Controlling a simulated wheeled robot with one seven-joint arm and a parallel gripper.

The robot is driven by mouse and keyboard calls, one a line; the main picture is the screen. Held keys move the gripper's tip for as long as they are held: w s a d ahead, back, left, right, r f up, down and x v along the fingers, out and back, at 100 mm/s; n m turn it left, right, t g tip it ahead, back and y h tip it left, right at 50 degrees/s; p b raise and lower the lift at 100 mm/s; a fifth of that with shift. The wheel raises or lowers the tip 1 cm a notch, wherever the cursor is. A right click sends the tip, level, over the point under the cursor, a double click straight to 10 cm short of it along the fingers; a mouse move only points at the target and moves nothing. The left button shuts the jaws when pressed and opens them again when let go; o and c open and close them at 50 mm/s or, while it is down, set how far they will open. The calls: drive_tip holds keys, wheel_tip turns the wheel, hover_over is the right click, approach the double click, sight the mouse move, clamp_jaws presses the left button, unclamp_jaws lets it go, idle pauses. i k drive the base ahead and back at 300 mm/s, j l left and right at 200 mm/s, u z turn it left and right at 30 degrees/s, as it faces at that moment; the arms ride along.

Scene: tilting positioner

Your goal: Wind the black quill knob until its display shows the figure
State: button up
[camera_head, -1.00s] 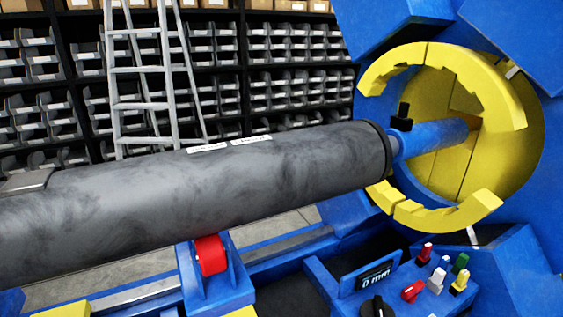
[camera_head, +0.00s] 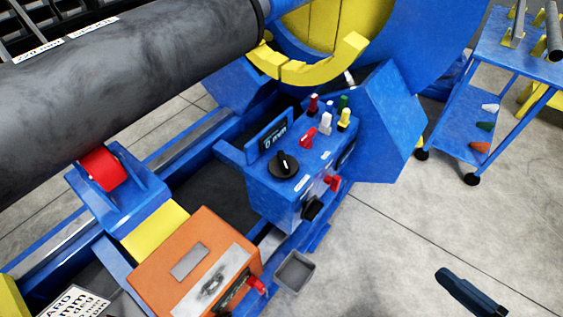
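A black rotary knob (camera_head: 284,165) with a white pointer line sits on top of the blue control box (camera_head: 262,190). The small upright display (camera_head: 274,139) behind it reads 0 mm. A second black knob (camera_head: 313,207) is on the box's front side, below a red lever (camera_head: 332,183). I see no label telling which black knob is the quill knob. No gripper fingers show, and nothing touches either knob. A dark blue and black part (camera_head: 470,294) shows at the lower right; I cannot tell what it is.
Several coloured switches (camera_head: 325,123) stand close behind the knob. A large grey cylinder (camera_head: 120,70) lies above a red roller (camera_head: 104,169). An orange box (camera_head: 195,265) and a small grey bin (camera_head: 295,271) are in front. A blue cart (camera_head: 515,65) is at right. Floor between is clear.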

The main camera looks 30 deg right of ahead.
sight(283, 167)
drive_tip(key=k+j+z, duration=0.15)
drive_tip(key=k, duration=0.35)
drive_tip(key=k+j+z, duration=0.2)
drive_tip(key=k, duration=0.25)
drive_tip(key=i+l+u, duration=0.1)
drive_tip(key=l, duration=0.25)
drive_tip(key=i+l, duration=0.2)
drive_tip(key=i+l+u, duration=0.15)
drive_tip(key=l, duration=0.3)
drive_tip(key=i+l+u, duration=0.1)
drive_tip(key=l, duration=0.25)
drive_tip(key=i+l, duration=0.2)
drive_tip(key=l, duration=0.15)
drive_tip(key=i+l+u, duration=0.15)
drive_tip(key=l, duration=0.25)
drive_tip(key=l+u, duration=0.1)
drive_tip(key=l, duration=0.25)
drive_tip(key=u, duration=1.4)
drive_tip(key=i+l, duration=0.05)
drive_tip(key=l, duration=0.05)
